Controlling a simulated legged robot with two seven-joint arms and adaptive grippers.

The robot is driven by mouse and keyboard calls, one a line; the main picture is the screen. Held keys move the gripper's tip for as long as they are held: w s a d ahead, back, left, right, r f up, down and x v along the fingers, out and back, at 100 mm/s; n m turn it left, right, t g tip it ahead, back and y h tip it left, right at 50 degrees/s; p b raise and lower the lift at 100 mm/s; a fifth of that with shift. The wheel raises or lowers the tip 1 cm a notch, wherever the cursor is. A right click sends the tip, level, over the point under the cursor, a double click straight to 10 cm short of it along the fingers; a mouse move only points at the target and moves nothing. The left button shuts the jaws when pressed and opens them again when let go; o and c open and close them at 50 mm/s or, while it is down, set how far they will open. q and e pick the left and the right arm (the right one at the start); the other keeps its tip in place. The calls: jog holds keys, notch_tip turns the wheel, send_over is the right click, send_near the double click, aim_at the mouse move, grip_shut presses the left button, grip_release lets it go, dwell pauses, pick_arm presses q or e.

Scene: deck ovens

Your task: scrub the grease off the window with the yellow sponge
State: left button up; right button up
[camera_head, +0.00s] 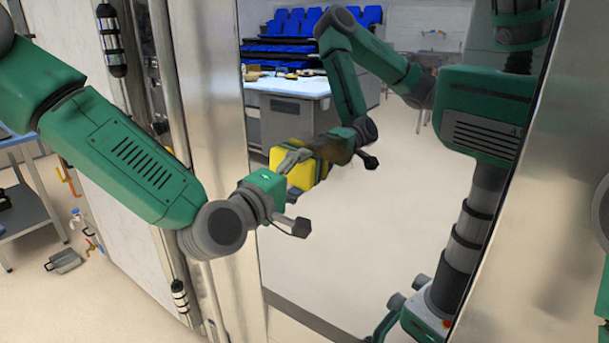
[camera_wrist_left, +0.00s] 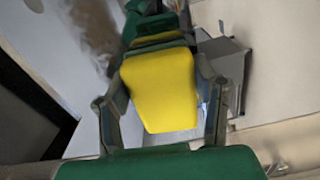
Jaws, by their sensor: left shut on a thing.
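The window (camera_head: 400,220) is a tall, glossy pane that mirrors the room and my own arm. A brown grease smear (camera_head: 338,149) shows on it just right of the sponge. The smear also shows, blurred, at the upper left of the left wrist view (camera_wrist_left: 94,26). My left gripper (camera_head: 294,161) is shut on the yellow sponge (camera_head: 302,174) and holds it close to the pane. In the left wrist view the sponge (camera_wrist_left: 160,88) sits between both fingers, its reflection just beyond. I cannot tell whether it touches the glass. My right gripper is not in view.
A metal frame (camera_head: 215,120) borders the window on the left, with a black handle (camera_head: 110,40) on the panel beside it. A small table (camera_head: 28,205) stands at far left. The blue seats and white-topped bench appear in the reflection.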

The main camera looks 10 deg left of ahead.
aim_at(308, 166)
pick_arm(q)
notch_tip(308, 166, up, 3)
jog(key=shift+f+p, duration=0.2)
jog(key=shift+p, duration=0.5)
jog(key=shift+s+d+f, duration=0.1)
jog(key=shift+s+d, duration=0.1)
jog(key=shift+d, duration=0.35)
jog(key=shift+s+d+f, duration=0.1)
jog(key=shift+s+d, duration=0.1)
jog(key=shift+d, duration=0.35)
jog(key=shift+s+d+r+b, duration=0.1)
jog(key=shift+s+d+b, duration=0.15)
jog(key=shift+d, duration=0.45)
jog(key=shift+s+d+b, duration=0.15)
jog(key=shift+s+d, duration=0.1)
jog(key=shift+d, duration=0.4)
jog(key=shift+s+d, duration=0.35)
jog(key=shift+d, duration=0.55)
jog(key=shift+s+d, duration=0.3)
jog(key=shift+d, duration=0.55)
jog(key=shift+s+d, duration=0.35)
jog(key=shift+d, duration=0.55)
jog(key=shift+s+d+b, duration=0.15)
jog(key=shift+s+d, duration=0.1)
jog(key=shift+d, duration=0.45)
jog(key=shift+s+d+b, duration=0.15)
jog(key=shift+s+d, duration=0.05)
jog(key=shift+d, duration=0.45)
jog(key=shift+s+d, duration=0.1)
